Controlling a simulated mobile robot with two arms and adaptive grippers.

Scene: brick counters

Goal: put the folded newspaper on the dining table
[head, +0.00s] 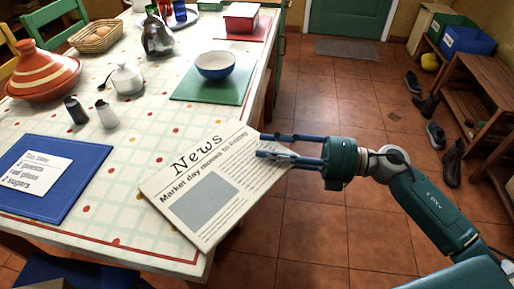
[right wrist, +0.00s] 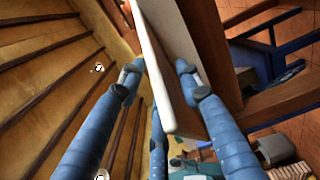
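The folded newspaper (head: 212,185), cream with a "News" heading and a grey picture block, is over the near right corner of the dining table (head: 105,225). Its right side extends past the table edge. I cannot tell whether it touches the tabletop. My right gripper (head: 262,146) reaches in from the right and is shut on its right side, one finger over the printed face. In the right wrist view, the newspaper's pale edge (right wrist: 158,70) runs between the fingertips of the gripper (right wrist: 162,78). My left gripper is not in view.
A blue placemat (head: 25,200) with a note, two shakers (head: 90,112), a white sugar pot (head: 127,79), a tagine (head: 42,72) and a green mat (head: 190,93) with a blue bowl (head: 215,66) stand on the table. Free cloth lies left of the newspaper. Shoes and a bench line the right.

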